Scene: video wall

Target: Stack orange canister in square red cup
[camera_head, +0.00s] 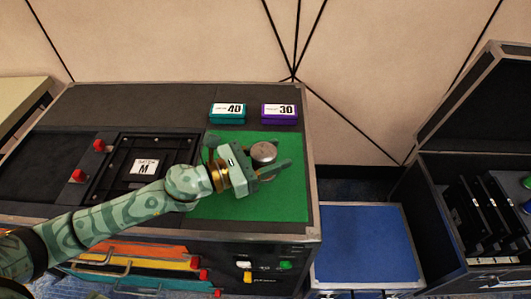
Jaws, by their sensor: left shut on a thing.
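My left arm reaches in from the left, and my left gripper (267,164) is over the green mat (291,205). It is shut on a round thing with a grey, flat top (263,152). Its side is mostly hidden by the gripper, so I cannot tell its colour or whether it is the orange canister. I cannot tell whether it touches the mat. I see no square red cup; the gripper and arm hide part of the mat. My right gripper is not in view.
A teal block marked 40 (228,114) and a purple block marked 30 (279,114) stand behind the mat. A black framed panel (124,154) with red knobs (78,176) lies left. A blue-topped case (363,246) and an open black case (455,190) stand right.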

